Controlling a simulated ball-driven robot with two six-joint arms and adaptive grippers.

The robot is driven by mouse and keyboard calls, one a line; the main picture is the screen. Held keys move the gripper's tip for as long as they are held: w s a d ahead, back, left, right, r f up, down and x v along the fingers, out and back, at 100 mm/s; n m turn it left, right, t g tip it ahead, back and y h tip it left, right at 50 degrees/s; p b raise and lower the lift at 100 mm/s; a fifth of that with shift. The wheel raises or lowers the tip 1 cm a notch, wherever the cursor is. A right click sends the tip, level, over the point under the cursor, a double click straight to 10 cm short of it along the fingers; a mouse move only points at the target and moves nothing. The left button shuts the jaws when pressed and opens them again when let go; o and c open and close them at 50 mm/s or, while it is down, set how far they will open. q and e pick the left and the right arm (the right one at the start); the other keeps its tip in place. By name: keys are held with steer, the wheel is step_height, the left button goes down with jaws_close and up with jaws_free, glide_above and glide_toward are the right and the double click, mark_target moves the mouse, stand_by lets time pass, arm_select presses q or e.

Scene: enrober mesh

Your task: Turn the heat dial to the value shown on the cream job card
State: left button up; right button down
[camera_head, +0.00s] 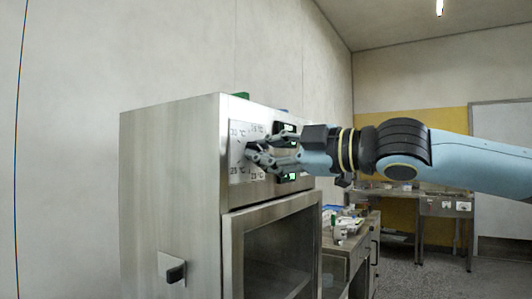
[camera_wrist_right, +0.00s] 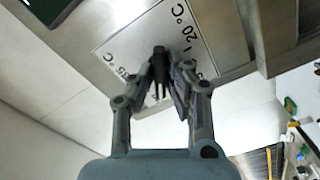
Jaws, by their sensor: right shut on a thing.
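The steel cabinet (camera_head: 168,190) carries a pale dial plate (camera_head: 236,157) with °C marks around it, high on its front. An upper-left mark looks like 30 °C; the others are small or partly covered. In the right wrist view the plate (camera_wrist_right: 128,40) shows a 20 °C mark and a partly hidden one. My right gripper (camera_head: 254,153) is at the plate, its fingers shut on the dark heat dial (camera_wrist_right: 159,62). The fingers hide most of the dial, so I cannot read its setting. I cannot make out the cream job card. My left gripper is out of view.
Small displays with green digits (camera_head: 288,177) sit right of the plate, behind my right gripper. Below is a glazed door (camera_head: 270,255). A black-knobbed switch (camera_head: 174,272) projects from the cabinet's left side. A bench with objects (camera_head: 345,225) stands behind at the right.

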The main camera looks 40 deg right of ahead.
steer(key=shift+r, duration=0.1)
steer(key=c, duration=1.5)
jaws_free()
steer(key=shift+o, duration=0.7)
steer(key=shift+w, duration=0.15)
